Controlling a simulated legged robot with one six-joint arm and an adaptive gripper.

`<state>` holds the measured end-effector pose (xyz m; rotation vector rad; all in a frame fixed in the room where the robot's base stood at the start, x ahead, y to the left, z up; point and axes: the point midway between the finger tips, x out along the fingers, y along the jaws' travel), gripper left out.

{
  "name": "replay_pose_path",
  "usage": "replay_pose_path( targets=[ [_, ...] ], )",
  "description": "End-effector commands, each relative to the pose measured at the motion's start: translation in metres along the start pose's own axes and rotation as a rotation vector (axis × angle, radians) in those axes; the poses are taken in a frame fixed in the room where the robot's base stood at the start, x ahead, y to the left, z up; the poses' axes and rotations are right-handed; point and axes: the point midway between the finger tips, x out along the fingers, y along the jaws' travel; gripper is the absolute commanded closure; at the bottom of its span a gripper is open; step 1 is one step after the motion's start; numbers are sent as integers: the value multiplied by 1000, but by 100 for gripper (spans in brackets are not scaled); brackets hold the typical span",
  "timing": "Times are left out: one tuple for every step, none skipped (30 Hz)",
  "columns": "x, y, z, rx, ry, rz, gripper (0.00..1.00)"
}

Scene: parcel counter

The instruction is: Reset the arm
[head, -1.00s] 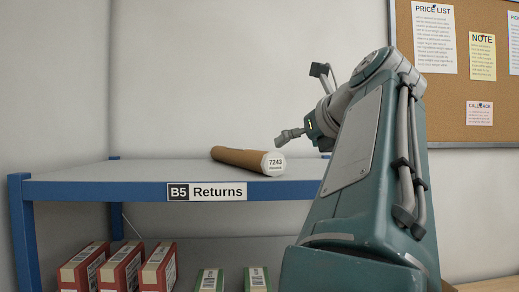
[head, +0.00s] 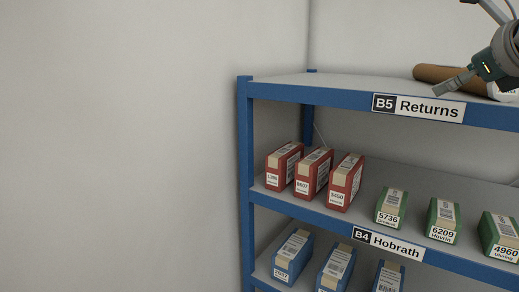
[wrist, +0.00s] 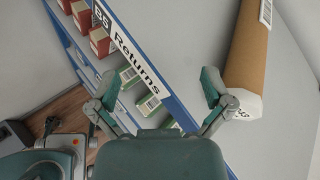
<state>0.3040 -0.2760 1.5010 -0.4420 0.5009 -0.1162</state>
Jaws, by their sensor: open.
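My gripper (head: 455,84) is at the upper right of the head view, in front of the top shelf near its front edge. In the wrist view my gripper (wrist: 163,95) has its two fingers spread wide apart with nothing between them. A brown cardboard tube (head: 440,73) with a white labelled end lies on the top shelf behind my gripper, which partly covers it. In the wrist view the tube (wrist: 246,55) lies beside the right finger, apart from the space between the fingers.
The blue shelf rack (head: 246,150) has a top board marked B5 Returns (head: 418,107) and a lower one marked B4 Hobrath (head: 388,243). Red boxes (head: 313,173) and green boxes (head: 443,220) stand on the middle board, blue boxes (head: 293,256) below. A bare wall is left.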

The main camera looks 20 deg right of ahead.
Motion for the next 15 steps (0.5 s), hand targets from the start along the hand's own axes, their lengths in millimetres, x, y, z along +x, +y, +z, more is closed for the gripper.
replay_pose_path(
  targets=[
    [15,18,8,-100,-9,44,0],
    [23,28,11,-163,-13,65,0],
    [32,42,13,-248,-16,91,0],
    [38,53,14,-311,-18,112,0],
    [44,64,14,-373,-19,131,0],
    [51,79,14,-456,-19,157,0],
    [56,92,12,-520,-20,177,0],
    [61,104,9,-585,-20,197,0],
    [66,122,5,-676,-19,228,0],
    [70,136,0,-748,-20,251,0],
    [73,151,-6,-824,-21,276,0],
    [77,171,-15,-931,-22,311,0],
    [79,186,-22,-1012,-25,336,0],
    [81,202,-30,-1092,-29,363,0],
    [83,221,-42,-1202,-38,398,0]
  ],
)
